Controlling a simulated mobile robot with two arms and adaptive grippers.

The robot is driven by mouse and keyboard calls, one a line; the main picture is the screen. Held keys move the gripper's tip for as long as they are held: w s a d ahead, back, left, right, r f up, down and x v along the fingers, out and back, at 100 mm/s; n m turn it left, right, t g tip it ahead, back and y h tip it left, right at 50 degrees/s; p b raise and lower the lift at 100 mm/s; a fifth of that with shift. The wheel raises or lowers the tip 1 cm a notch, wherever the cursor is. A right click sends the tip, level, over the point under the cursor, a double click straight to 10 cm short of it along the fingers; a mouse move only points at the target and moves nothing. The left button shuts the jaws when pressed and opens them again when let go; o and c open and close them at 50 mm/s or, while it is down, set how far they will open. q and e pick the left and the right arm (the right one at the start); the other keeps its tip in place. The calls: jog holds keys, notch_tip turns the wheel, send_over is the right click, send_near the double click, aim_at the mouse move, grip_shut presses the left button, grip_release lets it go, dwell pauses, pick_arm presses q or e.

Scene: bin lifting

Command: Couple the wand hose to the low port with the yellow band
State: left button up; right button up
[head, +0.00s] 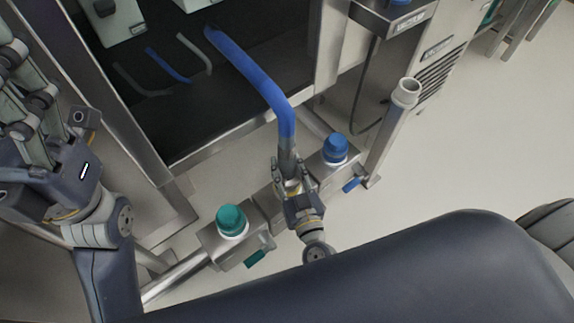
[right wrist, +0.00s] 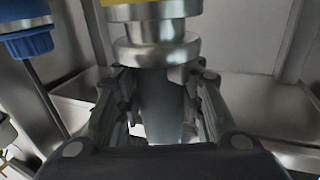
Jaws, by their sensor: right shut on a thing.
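The wand hose (head: 262,82) is blue and runs from inside the dark cabinet down to a grey metal end (head: 287,158). My right gripper (head: 292,182) is shut around a grey cylindrical piece at this end, in front of the steel manifold (head: 267,207). In the right wrist view, the fingers (right wrist: 158,90) close on that piece. A ringed metal collar (right wrist: 155,48) and a yellow band (right wrist: 150,4) lie just beyond them. The fingers hide whether the hose end is seated on the port. My left gripper (head: 22,95) is at the left edge, away from the hose; its opening is unclear.
The manifold carries a green-capped valve (head: 231,220) on the left and a blue-capped valve (head: 335,149) on the right, each with a lever. A grey upright tube (head: 394,130) stands to the right. Cabinet posts stand behind. Open floor (head: 460,150) lies right.

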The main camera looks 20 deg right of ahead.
aim_at(290, 157)
jog(key=shift+f, duration=0.3)
dwell(0.4)
jog(key=shift+f, duration=0.3)
jog(key=shift+f, duration=0.1)
dwell(0.5)
jog(key=o, duration=1.3)
jog(key=shift+f, duration=0.1)
notch_tip(290, 157, up, 10)
jog(key=shift+r, duration=0.1)
jog(key=shift+s, duration=0.1)
